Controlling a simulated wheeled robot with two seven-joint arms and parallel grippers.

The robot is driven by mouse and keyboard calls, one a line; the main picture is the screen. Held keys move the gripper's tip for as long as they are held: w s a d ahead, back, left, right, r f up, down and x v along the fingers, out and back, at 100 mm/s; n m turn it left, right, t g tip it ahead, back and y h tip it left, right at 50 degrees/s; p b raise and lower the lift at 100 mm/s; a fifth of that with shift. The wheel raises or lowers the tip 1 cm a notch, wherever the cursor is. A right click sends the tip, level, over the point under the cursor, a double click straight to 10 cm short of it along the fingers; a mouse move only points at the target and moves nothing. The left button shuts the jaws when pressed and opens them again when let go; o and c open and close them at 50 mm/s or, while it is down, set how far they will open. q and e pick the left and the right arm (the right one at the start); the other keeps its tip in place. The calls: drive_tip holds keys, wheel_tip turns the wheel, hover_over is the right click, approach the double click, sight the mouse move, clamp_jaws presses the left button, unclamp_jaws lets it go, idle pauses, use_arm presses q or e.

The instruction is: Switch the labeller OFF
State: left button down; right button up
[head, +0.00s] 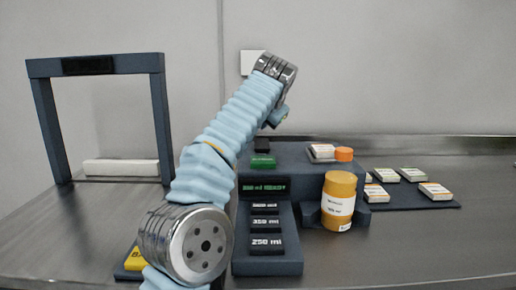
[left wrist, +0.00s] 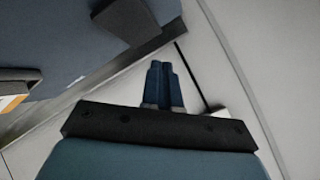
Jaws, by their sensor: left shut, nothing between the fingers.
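The blue-grey machine (head: 300,160) stands at the middle of the bench, with a green button (head: 263,161) and a small black block (head: 262,145) on top. No part is clearly marked as the labeller or its switch. My left gripper (head: 278,116) is partly hidden by its own wrist and hangs above the back of the machine, apart from it. In the left wrist view, its two dark blue fingers (left wrist: 163,68) are together and empty. The machine's top (left wrist: 70,45) and a black block (left wrist: 125,18) are beyond them at upper left. My right gripper is not in view.
An amber jar (head: 339,200) stands at the machine's front, beside volume keys (head: 267,242). Several label packs (head: 387,175) lie at right. A dark frame (head: 103,67) stands at left over a white block (head: 121,167). The wall is close behind. The bench's front right is clear.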

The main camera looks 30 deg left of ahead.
use_arm(q)
drive_tip(key=shift+f, duration=0.6)
drive_tip(key=shift+w+f, duration=0.1)
idle(1.6)
drive_tip(key=shift+a+f+b, duration=0.1)
drive_tip(key=shift+f+b, duration=0.2)
drive_tip(key=shift+b, duration=0.05)
drive_tip(key=shift+f+b, duration=0.3)
drive_tip(key=shift+f, duration=0.1)
idle(0.4)
drive_tip(key=shift+r, duration=0.1)
drive_tip(key=shift+r+p, duration=0.75)
drive_tip(key=shift+p, duration=0.1)
